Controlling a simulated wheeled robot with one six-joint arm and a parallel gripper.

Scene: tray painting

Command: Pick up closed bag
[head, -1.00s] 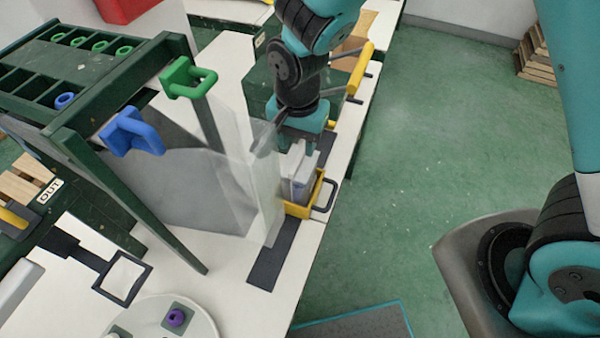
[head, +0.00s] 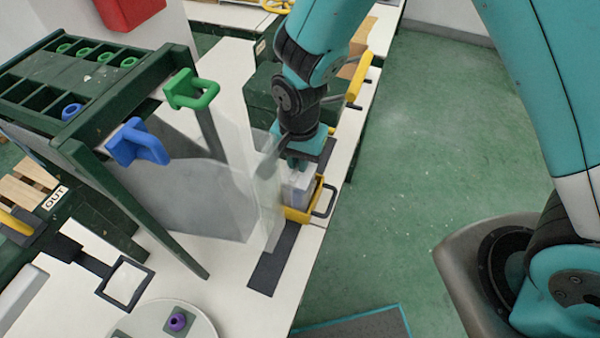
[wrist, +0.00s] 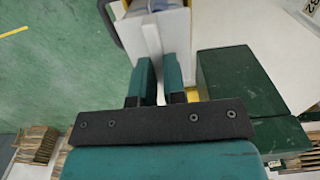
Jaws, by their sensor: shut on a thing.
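The closed bag, a pale grey-white block-like pack (head: 297,188), stands upright in a yellow holder (head: 318,197) near the table's right edge. My gripper (head: 302,164) is directly above it, pointing down. In the wrist view, my gripper (wrist: 157,75) has its two teal fingers on either side of the bag's narrow white top ridge (wrist: 151,45) and is shut on it. The bag's lower part is hidden by the holder, and a translucent panel (head: 262,200) partly covers its left side in the head view.
A dark green rack (head: 100,95) with a blue handle (head: 137,143) and a green handle (head: 191,90) stands to the left. A round white plate (head: 205,322) is at the front. Dark green boxes (wrist: 232,80) lie beside the holder.

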